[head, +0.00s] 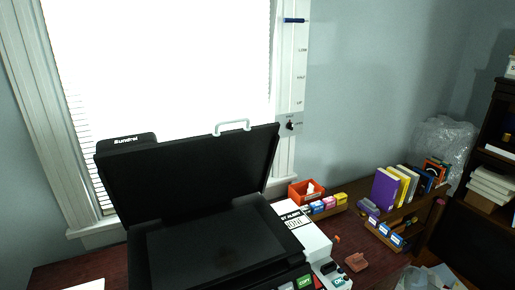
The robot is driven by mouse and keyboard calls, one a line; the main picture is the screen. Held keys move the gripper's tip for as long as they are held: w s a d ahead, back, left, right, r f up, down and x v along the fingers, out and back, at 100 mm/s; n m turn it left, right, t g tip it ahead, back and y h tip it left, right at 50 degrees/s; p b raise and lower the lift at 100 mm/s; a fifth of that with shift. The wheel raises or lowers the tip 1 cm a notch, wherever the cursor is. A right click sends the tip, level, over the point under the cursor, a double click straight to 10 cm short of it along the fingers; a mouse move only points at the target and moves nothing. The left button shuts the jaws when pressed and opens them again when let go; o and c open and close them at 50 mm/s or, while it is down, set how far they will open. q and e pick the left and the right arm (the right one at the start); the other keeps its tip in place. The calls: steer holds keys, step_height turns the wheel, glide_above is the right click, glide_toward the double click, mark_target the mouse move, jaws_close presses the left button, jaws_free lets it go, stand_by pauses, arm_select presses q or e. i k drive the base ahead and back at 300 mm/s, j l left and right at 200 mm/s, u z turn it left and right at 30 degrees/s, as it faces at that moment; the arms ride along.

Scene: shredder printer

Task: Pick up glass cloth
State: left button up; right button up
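I cannot make out for certain which item is the glass cloth. A small reddish-brown piece (356,262) lies on the dark red desk right of the printer; it is too small to tell whether it is cloth. An orange box (306,192) with something white in it stands behind the white machine. Neither of my grippers shows in the head view.
A black printer (215,245) with its lid (190,172) raised fills the middle of the desk (55,272). A white machine (302,232) stands beside it. Books (384,190) and small boxes (328,203) stand at the right. A window is behind.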

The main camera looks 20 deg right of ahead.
mark_target(356, 262)
steer(key=z, duration=1.6)
